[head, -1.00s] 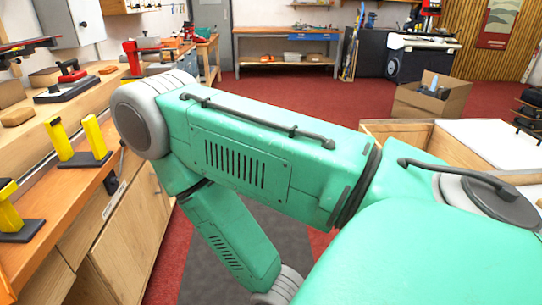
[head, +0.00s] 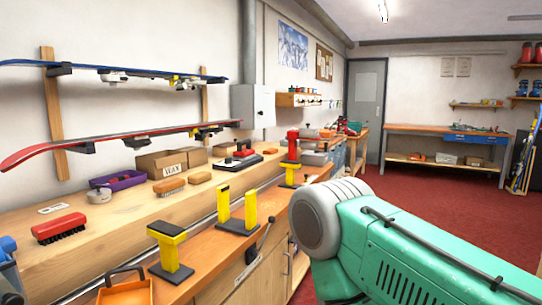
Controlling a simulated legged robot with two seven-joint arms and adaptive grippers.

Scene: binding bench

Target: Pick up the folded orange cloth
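I cannot make out a folded orange cloth for certain in the head view. A small orange item (head: 270,151) lies on the bench beside the red vise, too small to identify. An orange open-topped tray or box (head: 127,291) is cut off at the bottom edge, with a dark handle-like bar over it. A green arm of mine with a grey joint fills the lower right. Neither gripper shows.
A long wooden bench (head: 215,252) runs along the left wall, holding yellow-and-black stands (head: 169,246), a red brush (head: 58,228), a purple tray (head: 118,181) and a red vise (head: 292,146). Skis hang above. Red carpet (head: 440,204) is open at right.

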